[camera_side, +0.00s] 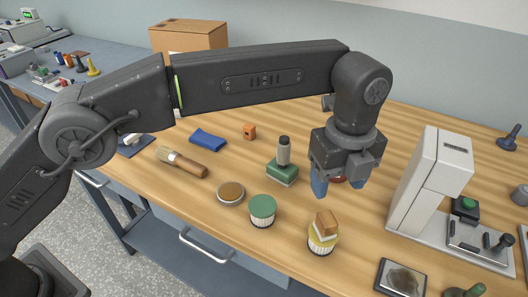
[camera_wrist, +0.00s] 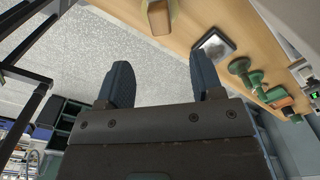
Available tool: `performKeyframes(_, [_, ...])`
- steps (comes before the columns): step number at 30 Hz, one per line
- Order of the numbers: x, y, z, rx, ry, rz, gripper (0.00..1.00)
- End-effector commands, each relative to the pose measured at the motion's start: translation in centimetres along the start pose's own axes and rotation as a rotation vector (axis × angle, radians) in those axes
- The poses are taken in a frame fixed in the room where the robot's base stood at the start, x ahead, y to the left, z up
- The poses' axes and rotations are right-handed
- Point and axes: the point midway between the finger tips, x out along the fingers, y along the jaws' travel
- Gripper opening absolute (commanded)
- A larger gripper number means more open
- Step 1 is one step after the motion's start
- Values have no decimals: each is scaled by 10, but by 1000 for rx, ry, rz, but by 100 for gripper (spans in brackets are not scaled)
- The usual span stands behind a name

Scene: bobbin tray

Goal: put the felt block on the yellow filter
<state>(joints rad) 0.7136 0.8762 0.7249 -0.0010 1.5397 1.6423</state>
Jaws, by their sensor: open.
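The felt block (camera_side: 327,222), brown with a pale lower layer, rests on top of the yellow filter (camera_side: 322,243) near the table's front edge in the side view. It sits slightly tilted. My gripper (camera_side: 338,187) hangs above and behind the filter, apart from the block, with its blue fingers pointing down. In the wrist view the fingers (camera_wrist: 162,72) are spread with nothing between them. A tan block, likely the felt block (camera_wrist: 158,16), shows at the top edge there, beyond the fingertips. The filter cannot be clearly made out in that view.
A green-topped round filter (camera_side: 262,209) and a round tin (camera_side: 231,193) stand left of the yellow filter. A green-based stamp (camera_side: 283,168) stands behind. A white machine (camera_side: 427,190) is at right, with a dark-framed tray (camera_side: 401,279) in front. A brush (camera_side: 182,162) lies left.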

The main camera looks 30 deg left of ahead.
Motion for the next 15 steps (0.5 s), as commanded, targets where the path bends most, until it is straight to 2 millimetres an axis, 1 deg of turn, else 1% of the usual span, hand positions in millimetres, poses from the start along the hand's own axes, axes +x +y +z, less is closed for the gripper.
performKeyframes(5, [-3, 1, 3, -14, 0, -4, 60])
performKeyframes(8, [-18, 10, 17, -95, -1, -22, 60])
performKeyframes(11, [-44, 31, 45, -262, -2, -59, 60])
performKeyframes(12, [-56, 44, 58, -350, -1, -78, 60])
performKeyframes(14, [-73, 66, 77, -490, 2, -108, 60])
performKeyframes(15, [-83, 82, 89, -585, 4, -129, 60])
